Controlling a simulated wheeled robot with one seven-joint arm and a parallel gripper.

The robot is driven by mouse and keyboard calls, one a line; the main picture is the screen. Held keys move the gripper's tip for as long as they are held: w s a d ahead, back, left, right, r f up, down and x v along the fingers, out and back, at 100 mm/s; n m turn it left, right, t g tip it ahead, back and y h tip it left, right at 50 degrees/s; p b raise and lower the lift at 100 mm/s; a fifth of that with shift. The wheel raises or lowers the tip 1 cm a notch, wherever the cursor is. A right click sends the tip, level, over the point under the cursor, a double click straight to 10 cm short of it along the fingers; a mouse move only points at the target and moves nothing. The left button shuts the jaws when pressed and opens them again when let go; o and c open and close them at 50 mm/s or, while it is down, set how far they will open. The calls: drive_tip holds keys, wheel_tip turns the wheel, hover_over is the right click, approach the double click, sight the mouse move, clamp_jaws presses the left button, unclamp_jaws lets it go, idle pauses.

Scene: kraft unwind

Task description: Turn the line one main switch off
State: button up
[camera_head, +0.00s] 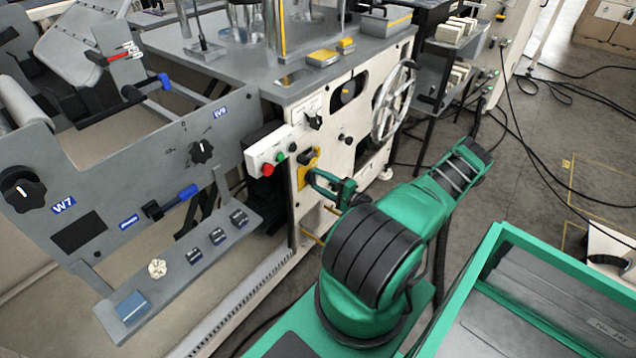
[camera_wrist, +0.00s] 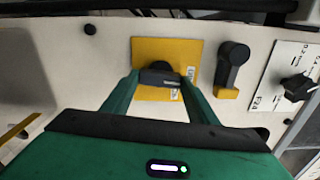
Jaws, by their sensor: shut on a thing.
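The main switch is a black knob (camera_wrist: 160,79) on a yellow plate (camera_wrist: 146,51) fixed to a cream machine panel. In the wrist view its handle lies roughly crosswise, between my fingers. My gripper (camera_wrist: 160,83) is shut on this handle, one green finger at each end. In the head view my gripper (camera_head: 313,183) is against the yellow plate (camera_head: 303,172) on the front of the machine cabinet, and the knob is mostly hidden there. No readable on or off marking shows around the knob.
A black lever on a yellow base (camera_wrist: 229,78) is close right of the switch, then a white plate with a black knob (camera_wrist: 296,88). A button box (camera_head: 272,154) with a red button is left of my gripper. A handwheel (camera_head: 393,101) is behind. A green-edged bin (camera_head: 508,236) is at right.

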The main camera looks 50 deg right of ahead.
drive_tip(key=shift+f+n, duration=0.15)
drive_tip(key=shift+n, duration=0.45)
drive_tip(key=o, duration=1)
drive_tip(key=shift+o, duration=0.2)
drive_tip(key=shift+s, duration=0.15)
drive_tip(key=s, duration=1)
drive_tip(key=shift+s+d, duration=0.25)
drive_tip(key=shift+d, duration=0.2)
